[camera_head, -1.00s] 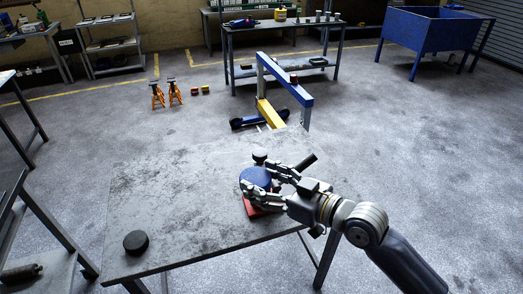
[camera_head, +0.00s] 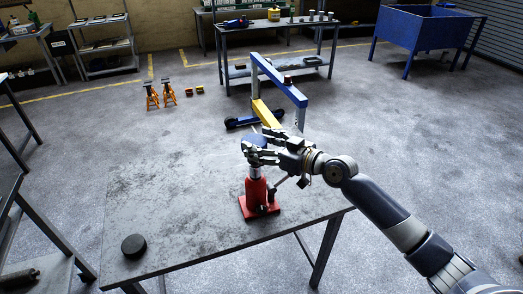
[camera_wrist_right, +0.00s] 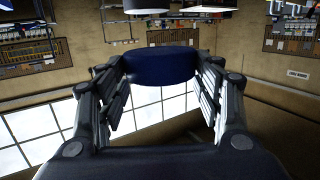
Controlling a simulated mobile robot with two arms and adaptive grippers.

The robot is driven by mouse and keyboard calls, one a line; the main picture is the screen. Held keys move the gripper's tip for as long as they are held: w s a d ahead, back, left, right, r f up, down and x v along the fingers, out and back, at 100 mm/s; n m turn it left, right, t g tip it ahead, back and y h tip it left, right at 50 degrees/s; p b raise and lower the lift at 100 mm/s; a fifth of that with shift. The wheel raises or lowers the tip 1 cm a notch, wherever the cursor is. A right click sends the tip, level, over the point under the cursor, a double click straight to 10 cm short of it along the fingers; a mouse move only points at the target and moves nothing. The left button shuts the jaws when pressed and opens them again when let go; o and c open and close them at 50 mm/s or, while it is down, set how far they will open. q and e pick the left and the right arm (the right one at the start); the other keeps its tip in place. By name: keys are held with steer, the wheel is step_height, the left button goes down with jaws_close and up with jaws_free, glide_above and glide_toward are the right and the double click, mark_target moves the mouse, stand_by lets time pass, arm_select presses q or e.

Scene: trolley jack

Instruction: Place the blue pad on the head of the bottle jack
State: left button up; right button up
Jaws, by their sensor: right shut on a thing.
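The blue pad (camera_head: 255,140) is held between the fingers of my right gripper (camera_head: 262,152). In the right wrist view the pad (camera_wrist_right: 161,66) sits between both fingers, its dark blue side facing the camera. The red bottle jack (camera_head: 259,194) stands upright on the grey table, with its silver ram (camera_head: 255,172) showing below the gripper. The pad appears above and beyond the jack in the head view. The fingers hide the jack's head, so I cannot tell whether the pad is clear of it. My left gripper is not in view.
A round black pad (camera_head: 134,246) lies near the front left corner of the table (camera_head: 165,205).

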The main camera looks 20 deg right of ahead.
steer(key=shift+w+d, duration=0.3)
steer(key=shift+w, duration=0.3)
step_height(320, 180, down, 4)
steer(key=shift+r, duration=0.25)
steer(key=shift+a+f, duration=0.1)
steer(key=shift+f, duration=0.05)
steer(key=o, duration=1.2)
steer(key=shift+s, duration=0.1)
